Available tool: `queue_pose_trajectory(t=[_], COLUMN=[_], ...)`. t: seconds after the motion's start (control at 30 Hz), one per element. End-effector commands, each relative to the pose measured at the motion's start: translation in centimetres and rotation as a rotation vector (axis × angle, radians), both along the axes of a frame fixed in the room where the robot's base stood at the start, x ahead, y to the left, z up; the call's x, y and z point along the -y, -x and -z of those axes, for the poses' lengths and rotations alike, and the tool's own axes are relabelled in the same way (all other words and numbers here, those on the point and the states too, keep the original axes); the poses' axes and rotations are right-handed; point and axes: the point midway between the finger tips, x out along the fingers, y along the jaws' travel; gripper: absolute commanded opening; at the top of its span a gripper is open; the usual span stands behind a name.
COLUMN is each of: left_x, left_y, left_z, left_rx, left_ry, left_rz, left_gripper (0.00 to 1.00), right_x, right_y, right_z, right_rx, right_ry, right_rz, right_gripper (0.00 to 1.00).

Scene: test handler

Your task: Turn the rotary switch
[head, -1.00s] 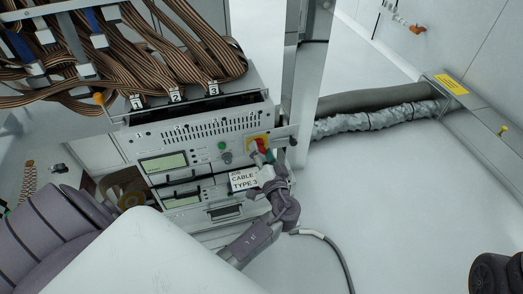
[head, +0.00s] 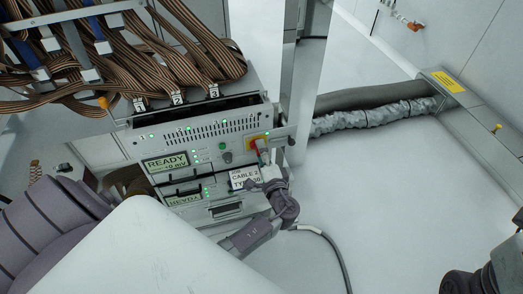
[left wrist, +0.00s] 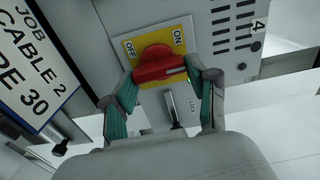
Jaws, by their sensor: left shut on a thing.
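The rotary switch (left wrist: 160,66) is a red knob on a yellow plate (left wrist: 187,38) marked OFF at upper left and ON at upper right. In the left wrist view its bar lies nearly level, with a pale mark at its right end. The switch also shows in the head view (head: 260,147), at the right of the test unit's front. My left gripper (left wrist: 162,80) is shut on the knob, with one green-padded finger on each side. In the head view the gripper (head: 266,160) partly covers the switch.
A cable-job card (head: 244,178) is beside the gripper. A small lever (left wrist: 174,110) is below the switch. Ribbon cables (head: 180,50) crowd the upper left.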

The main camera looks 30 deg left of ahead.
Motion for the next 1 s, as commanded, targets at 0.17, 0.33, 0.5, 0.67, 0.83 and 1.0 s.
queue_pose_trajectory(t=[0.17, 0.33, 0.5, 0.67, 0.83, 1.0], left_x=[0.12, 0.12, 0.12, 0.13, 0.08, 0.04], left_y=[0.02, 0.02, 0.02, 0.02, 0.01, 0.01], left_z=[0.06, 0.10, 0.12, 0.13, 0.10, 0.06], left_rx=[-0.029, -0.037, -0.038, -0.038, -0.036, -0.036], left_ry=[-0.022, -0.029, -0.030, -0.030, -0.030, -0.029], left_rz=[0.002, 0.002, 0.002, 0.002, 0.002, 0.001], left_gripper=[0.23, 0.23, 0.23, 0.63, 0.83, 0.83], right_x=[0.01, 0.03, 0.05, 0.05, 0.05, 0.05], right_y=[-0.03, 0.04, 0.09, 0.13, 0.14, 0.14], right_z=[0.20, 0.21, 0.18, 0.16, 0.15, 0.14], right_rx=[-0.014, -0.012, -0.012, -0.010, -0.010, -0.010], right_ry=[0.000, 0.001, 0.000, 0.000, 0.000, 0.000], right_rz=[0.000, -0.001, -0.001, 0.000, 0.000, 0.000], right_gripper=[0.50, 0.50, 0.50, 0.50, 0.50, 0.50])
